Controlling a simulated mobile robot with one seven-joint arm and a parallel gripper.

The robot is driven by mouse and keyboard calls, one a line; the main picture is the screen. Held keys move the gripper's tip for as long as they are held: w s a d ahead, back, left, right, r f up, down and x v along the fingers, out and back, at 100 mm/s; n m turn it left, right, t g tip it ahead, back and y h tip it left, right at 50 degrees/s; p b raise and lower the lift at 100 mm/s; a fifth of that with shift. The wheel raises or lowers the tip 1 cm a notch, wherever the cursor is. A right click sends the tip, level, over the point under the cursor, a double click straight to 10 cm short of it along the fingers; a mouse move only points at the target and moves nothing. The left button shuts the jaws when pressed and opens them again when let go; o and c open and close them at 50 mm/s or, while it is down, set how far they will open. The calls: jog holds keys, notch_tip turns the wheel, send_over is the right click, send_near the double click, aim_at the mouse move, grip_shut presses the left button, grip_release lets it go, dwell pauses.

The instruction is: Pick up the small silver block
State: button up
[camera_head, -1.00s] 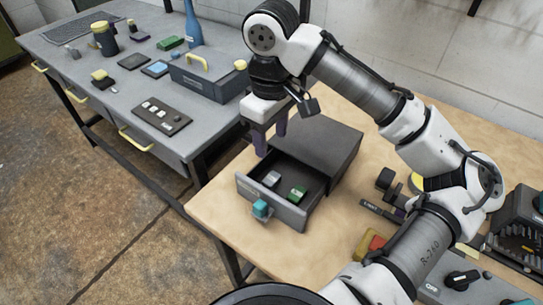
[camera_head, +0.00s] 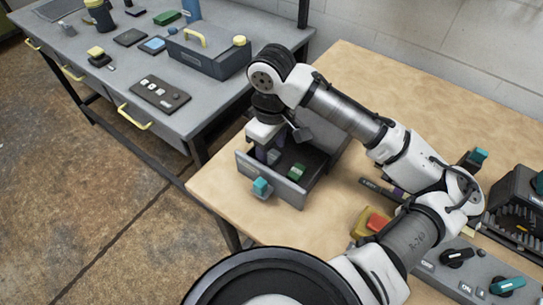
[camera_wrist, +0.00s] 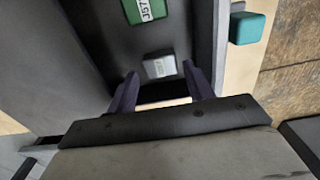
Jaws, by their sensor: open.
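My gripper (camera_wrist: 160,72) is open and points down into the open drawer (camera_head: 277,190). In the wrist view, its two dark purple fingertips are on the left and right of the silver block, with a gap showing on each side. Whether the tips are level with the block is hard to tell.
A labelled green block (camera_head: 297,172) lies in the same drawer near the silver one. The drawer front has a teal handle (camera_head: 262,188). Drawer walls stand close around my gripper. A grey workbench (camera_head: 110,75) stands to the left.

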aim_at(272, 160)
jog(key=shift+f, duration=1.35)
jog(key=c, duration=0.8)
jog(key=shift+r, duration=0.1)
